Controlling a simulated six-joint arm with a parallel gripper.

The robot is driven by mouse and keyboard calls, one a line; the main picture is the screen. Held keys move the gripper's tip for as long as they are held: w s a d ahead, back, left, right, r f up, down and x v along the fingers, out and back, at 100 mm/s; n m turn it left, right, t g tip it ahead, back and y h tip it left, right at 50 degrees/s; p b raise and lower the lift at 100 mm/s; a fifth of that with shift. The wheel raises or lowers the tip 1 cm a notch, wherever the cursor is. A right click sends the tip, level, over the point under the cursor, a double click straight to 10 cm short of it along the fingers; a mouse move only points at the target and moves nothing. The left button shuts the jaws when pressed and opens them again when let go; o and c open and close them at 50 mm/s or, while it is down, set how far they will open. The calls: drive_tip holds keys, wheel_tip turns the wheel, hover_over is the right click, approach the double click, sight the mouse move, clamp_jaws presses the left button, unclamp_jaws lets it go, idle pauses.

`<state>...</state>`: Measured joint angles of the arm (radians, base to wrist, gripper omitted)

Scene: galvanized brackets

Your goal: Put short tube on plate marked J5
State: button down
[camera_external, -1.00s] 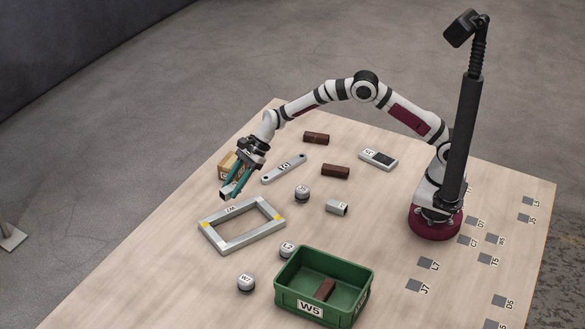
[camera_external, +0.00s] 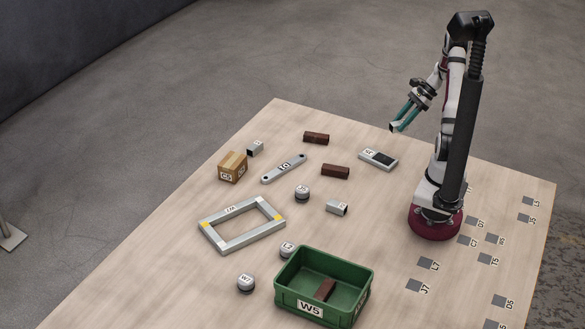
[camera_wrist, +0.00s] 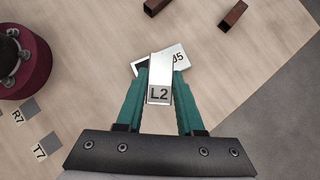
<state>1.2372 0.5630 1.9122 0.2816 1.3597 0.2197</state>
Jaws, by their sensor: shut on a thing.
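My gripper (camera_external: 402,118) is shut on a short grey square tube (camera_external: 394,128), held in the air at the right of the table's far part. In the wrist view the tube (camera_wrist: 160,82) sits between the teal fingers (camera_wrist: 159,98), and its end face reads L2. The plate marked J5 (camera_external: 368,153) lies flat on the table, a silver piece with a dark patch. In the wrist view the plate (camera_wrist: 178,56) is below the tube and partly hidden behind it and the fingers. The tube is apart from the plate.
Two brown blocks (camera_external: 335,171) (camera_external: 316,138) lie left of the plate. A grey frame (camera_external: 213,235), cardboard box (camera_external: 232,167), flat bar (camera_external: 284,168) and round knobs (camera_external: 302,193) lie further left. A green bin (camera_external: 355,303) stands in front.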

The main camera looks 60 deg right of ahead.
drive_tip(key=s, duration=0.5)
drive_tip(key=m, duration=0.1)
approach(373, 158)
drive_tip(key=shift+w+a+r, duration=0.1)
drive_tip(key=shift+w+a, duration=0.3)
drive_tip(key=shift+a, duration=0.2)
drive_tip(key=shift+w+a+r, duration=0.1)
drive_tip(key=shift+w+a, duration=0.3)
drive_tip(key=shift+a, duration=0.2)
drive_tip(key=shift+w+f, duration=0.15)
drive_tip(key=shift+f, duration=0.95)
drive_tip(key=shift+w+f, duration=0.15)
drive_tip(key=shift+f, duration=0.95)
drive_tip(key=shift+f, duration=0.1)
drive_tip(key=c, duration=0.5)
unclamp_jaws()
drive_tip(key=shift+c, duration=0.2)
